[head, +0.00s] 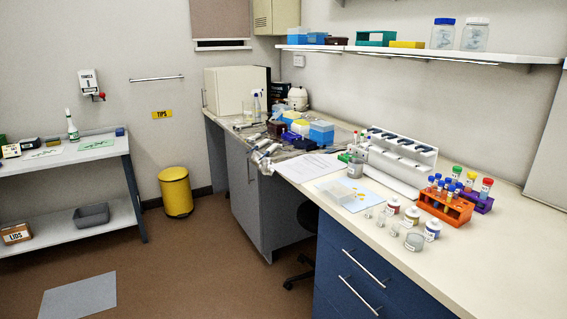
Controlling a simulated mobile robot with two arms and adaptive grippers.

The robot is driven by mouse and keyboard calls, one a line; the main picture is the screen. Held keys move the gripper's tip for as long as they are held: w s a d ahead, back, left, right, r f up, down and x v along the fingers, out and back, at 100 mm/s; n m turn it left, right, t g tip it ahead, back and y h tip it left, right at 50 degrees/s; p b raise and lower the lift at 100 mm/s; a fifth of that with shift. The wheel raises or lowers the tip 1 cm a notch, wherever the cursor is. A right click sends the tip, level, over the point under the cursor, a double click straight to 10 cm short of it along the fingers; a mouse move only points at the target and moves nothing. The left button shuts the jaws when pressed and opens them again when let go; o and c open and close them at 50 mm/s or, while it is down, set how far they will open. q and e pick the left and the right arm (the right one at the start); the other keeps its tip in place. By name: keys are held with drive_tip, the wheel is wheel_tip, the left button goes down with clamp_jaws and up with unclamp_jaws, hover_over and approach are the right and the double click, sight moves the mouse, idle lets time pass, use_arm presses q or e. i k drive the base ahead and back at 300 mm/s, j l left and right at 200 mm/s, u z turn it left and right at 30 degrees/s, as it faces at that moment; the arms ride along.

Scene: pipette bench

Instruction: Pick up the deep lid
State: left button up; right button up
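I cannot tell for certain which object is the deep lid. A clear, shallow box-like piece (335,193) lies at the front edge of the bench, by a light blue sheet with yellow spots (362,191); it may be a lid. A brown box labelled LIDS (16,234) sits on the lower shelf of the left side table, its contents too small to make out. A grey open tub (91,215) stands on the same shelf. Neither of my grippers shows in the head view.
The long bench (510,240) carries a white pipette stand (395,160), an orange tube rack (445,206), a purple rack (478,200) and several small jars. A yellow bin (176,192) and a grey mat (79,296) are on the floor. The middle floor is clear.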

sight(338, 193)
drive_tip(key=i+u, duration=0.4)
drive_tip(key=i, duration=1.05)
drive_tip(key=i+l+z, duration=0.15)
drive_tip(key=i+z, duration=0.15)
drive_tip(key=z, duration=0.15)
drive_tip(key=i+z, duration=0.4)
drive_tip(key=i+j+z, duration=0.1)
drive_tip(key=i+z, duration=0.15)
drive_tip(key=z, duration=0.2)
drive_tip(key=i+z, duration=0.15)
drive_tip(key=i, duration=0.1)
